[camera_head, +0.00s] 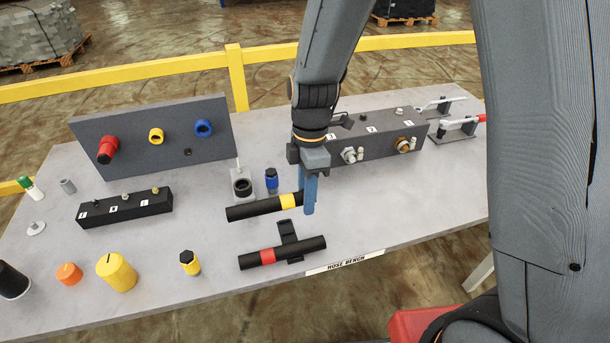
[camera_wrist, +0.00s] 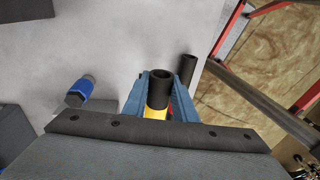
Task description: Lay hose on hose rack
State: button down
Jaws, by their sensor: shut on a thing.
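A black hose with a yellow band (camera_head: 255,208) is held level between the blue fingers of my gripper (camera_head: 309,205), which are shut on it near its right end. In the wrist view the hose (camera_wrist: 160,88) shows between the fingers (camera_wrist: 158,100), its yellow band close to the palm. The hose appears a little above the bench. A dark bracket (camera_head: 287,229), seemingly the hose rack, stands just in front of it near the bench's front edge. A second black hose with a red band (camera_head: 300,249) lies across this bracket.
The grey bench (camera_head: 215,275) carries a panel (camera_head: 170,150) with coloured couplings, a black block (camera_head: 125,207) and a dark manifold (camera_head: 375,145). A blue-capped fitting (camera_head: 271,180) stands close behind the held hose. Yellow fittings (camera_head: 190,262) stand at front left. A yellow rail (camera_head: 235,75) runs behind.

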jog(key=shift+w, duration=0.25)
